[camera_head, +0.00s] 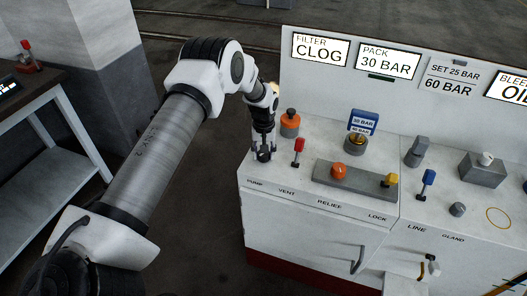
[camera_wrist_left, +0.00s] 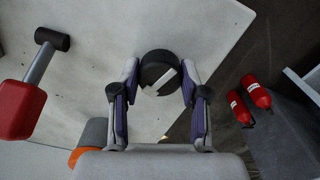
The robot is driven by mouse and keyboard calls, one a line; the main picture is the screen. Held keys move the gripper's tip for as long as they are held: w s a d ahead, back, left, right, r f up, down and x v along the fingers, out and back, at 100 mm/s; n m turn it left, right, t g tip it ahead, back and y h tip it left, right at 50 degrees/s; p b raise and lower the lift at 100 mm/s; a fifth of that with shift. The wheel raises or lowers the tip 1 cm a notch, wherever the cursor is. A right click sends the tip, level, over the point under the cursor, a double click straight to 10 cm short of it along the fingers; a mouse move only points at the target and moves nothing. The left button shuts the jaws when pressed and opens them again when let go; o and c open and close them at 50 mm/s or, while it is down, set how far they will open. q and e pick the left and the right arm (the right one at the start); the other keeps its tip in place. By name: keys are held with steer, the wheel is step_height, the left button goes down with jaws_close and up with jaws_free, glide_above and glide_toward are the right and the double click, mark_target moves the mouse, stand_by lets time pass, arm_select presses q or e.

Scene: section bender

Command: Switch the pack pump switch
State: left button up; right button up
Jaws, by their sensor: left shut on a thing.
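The pack pump switch is a dark round knob with a white pointer mark (camera_wrist_left: 163,76), at the cabinet top's left corner above the PUMP label (camera_head: 255,183). My left gripper (camera_head: 262,148) points down at it in the head view. In the left wrist view my left gripper's fingers (camera_wrist_left: 160,88) are on both sides of the knob, shut on it. The knob is mostly hidden by the fingers in the head view. My right gripper is not in view.
A red-handled lever (camera_head: 299,147) stands just right of the gripper, with an orange-topped fitting (camera_head: 290,123) behind it. Further right are a grey block with an orange knob (camera_head: 338,170) and a blue lever (camera_head: 427,180). A back panel (camera_head: 400,40) shows signs, including PACK 30 BAR.

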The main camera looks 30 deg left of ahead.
arm_select(q)
steer(key=shift+f+n+p, duration=0.1)
steer(key=shift+n+p, duration=0.2)
steer(key=shift+n, duration=1.7)
steer(key=o, duration=1.1)
steer(key=shift+o, duration=0.2)
steer(key=shift+w+a+f, duration=0.1)
steer(key=shift+w, duration=0.05)
step_height(320, 180, up, 12)
